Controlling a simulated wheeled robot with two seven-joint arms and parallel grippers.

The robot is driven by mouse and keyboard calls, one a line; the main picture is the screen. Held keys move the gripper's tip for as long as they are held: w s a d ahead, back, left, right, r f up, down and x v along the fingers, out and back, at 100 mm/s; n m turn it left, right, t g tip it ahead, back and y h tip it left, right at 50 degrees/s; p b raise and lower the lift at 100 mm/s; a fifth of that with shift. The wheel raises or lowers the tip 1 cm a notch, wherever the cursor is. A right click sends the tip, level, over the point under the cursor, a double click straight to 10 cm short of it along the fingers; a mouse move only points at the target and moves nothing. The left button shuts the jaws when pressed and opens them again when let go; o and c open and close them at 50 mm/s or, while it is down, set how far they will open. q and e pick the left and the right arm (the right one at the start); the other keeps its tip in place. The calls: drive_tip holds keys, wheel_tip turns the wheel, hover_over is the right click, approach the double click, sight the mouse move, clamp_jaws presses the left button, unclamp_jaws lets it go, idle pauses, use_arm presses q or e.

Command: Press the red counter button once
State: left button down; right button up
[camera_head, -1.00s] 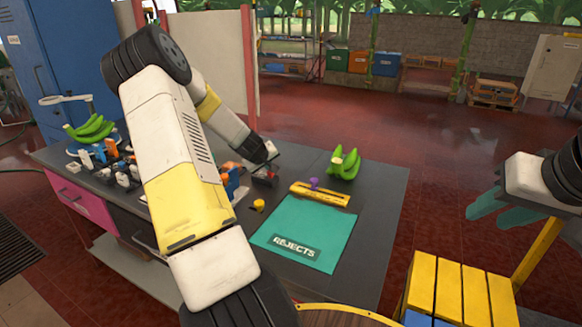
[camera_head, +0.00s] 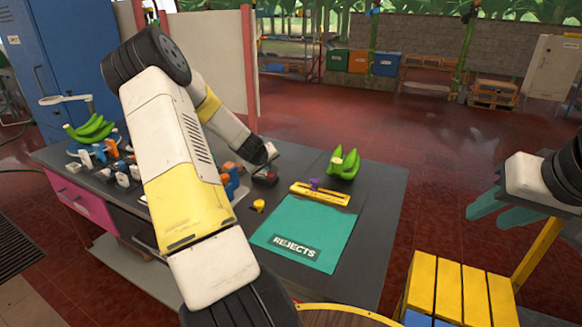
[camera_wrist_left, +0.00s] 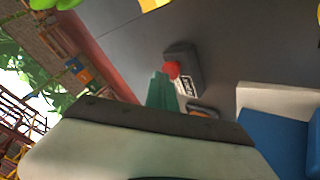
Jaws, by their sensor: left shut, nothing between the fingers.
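The red counter button (camera_wrist_left: 172,69) sits on a small dark box (camera_wrist_left: 182,58) with a pale label in the left wrist view. In the head view the dark box (camera_head: 265,180) stands on the table just beyond the end of my left arm. My left gripper (camera_wrist_left: 160,90) is shut and empty, its teal fingertips right beside the button in the wrist view. I cannot tell whether they touch it. The left fingers are hard to make out in the head view. My right gripper (camera_head: 492,210) is open and empty, off the table's right side.
A small yellow item (camera_head: 258,205) lies nearby. Several small items crowd the left side by more bananas (camera_head: 90,128). A yellow slatted stand (camera_head: 462,290) is at the front right.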

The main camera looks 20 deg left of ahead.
sight(270, 174)
use_arm(q)
drive_tip(key=shift+r, duration=0.85)
drive_tip(key=shift+r, duration=2.5)
drive_tip(key=shift+d, duration=0.1)
drive_tip(key=s+d+r+m+h, duration=0.1)
drive_tip(key=s+d+r+m, duration=0.1)
drive_tip(key=s+d+r, duration=0.4)
drive_tip(key=s+d+r+m+g+h, duration=0.1)
drive_tip(key=d+r+m, duration=0.15)
drive_tip(key=d, duration=0.45)
drive_tip(key=s+d+r+m, duration=0.2)
drive_tip(key=s+d+r, duration=0.25)
drive_tip(key=d, duration=0.25)
drive_tip(key=s+d+r+m, duration=0.1)
drive_tip(key=s+d, duration=0.1)
drive_tip(key=s, duration=0.5)
drive_tip(key=s+d+r+m+g+h, duration=0.1)
drive_tip(key=s+d+m, duration=0.1)
drive_tip(key=s, duration=0.6)
drive_tip(key=s+d+r+m+g, duration=0.1)
drive_tip(key=s+d, duration=0.2)
drive_tip(key=s, duration=0.5)
drive_tip(key=shift+d+r, duration=0.2)
drive_tip(key=shift+r, duration=0.05)
drive_tip(key=shift+m, duration=0.25)
